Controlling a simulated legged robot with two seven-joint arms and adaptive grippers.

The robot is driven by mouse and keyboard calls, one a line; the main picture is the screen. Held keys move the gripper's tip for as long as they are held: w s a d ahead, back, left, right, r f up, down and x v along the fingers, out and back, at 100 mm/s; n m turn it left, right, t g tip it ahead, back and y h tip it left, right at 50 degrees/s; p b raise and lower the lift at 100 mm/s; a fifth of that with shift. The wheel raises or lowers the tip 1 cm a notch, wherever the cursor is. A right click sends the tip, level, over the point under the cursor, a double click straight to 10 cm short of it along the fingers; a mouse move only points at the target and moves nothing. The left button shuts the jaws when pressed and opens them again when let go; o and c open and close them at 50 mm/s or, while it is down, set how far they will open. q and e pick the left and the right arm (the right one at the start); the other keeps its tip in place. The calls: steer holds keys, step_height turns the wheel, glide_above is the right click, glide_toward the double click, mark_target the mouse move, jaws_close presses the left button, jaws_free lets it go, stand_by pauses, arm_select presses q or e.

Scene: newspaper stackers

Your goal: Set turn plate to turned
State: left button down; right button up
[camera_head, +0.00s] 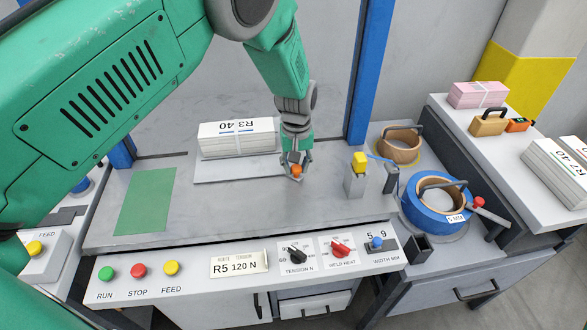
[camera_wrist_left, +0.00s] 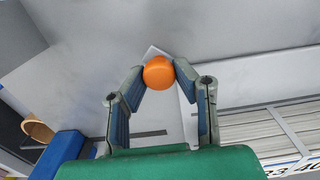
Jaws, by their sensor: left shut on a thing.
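The turn plate (camera_head: 232,171) is a thin grey plate lying on the grey table. A strapped newspaper bundle marked R3 40 (camera_head: 236,139) rests on it. An orange knob (camera_head: 297,169) is at the right end of the plate; it also shows in the left wrist view (camera_wrist_left: 158,72). My left gripper (camera_head: 296,165) reaches down from above and is shut on this knob, with a finger on either side in the left wrist view. The gripper hides part of the plate's right end. My right gripper is not in view.
A post with a yellow top (camera_head: 360,162) stands right of my gripper. A green mat (camera_head: 147,199) lies at the left. A front panel (camera_head: 240,265) carries buttons and dials. Blue (camera_head: 436,204) and brown (camera_head: 399,144) strap rolls sit at the right, near blue uprights (camera_head: 369,70).

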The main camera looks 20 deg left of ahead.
arm_select(q)
steer(key=shift+d, duration=0.25)
steer(key=c, duration=1.3)
jaws_free()
steer(key=shift+w+d, duration=0.1)
steer(key=shift+o, duration=0.2)
steer(key=shift+r, duration=0.1)
step_height(320, 180, up, 12)
steer(key=shift+d, duration=0.15)
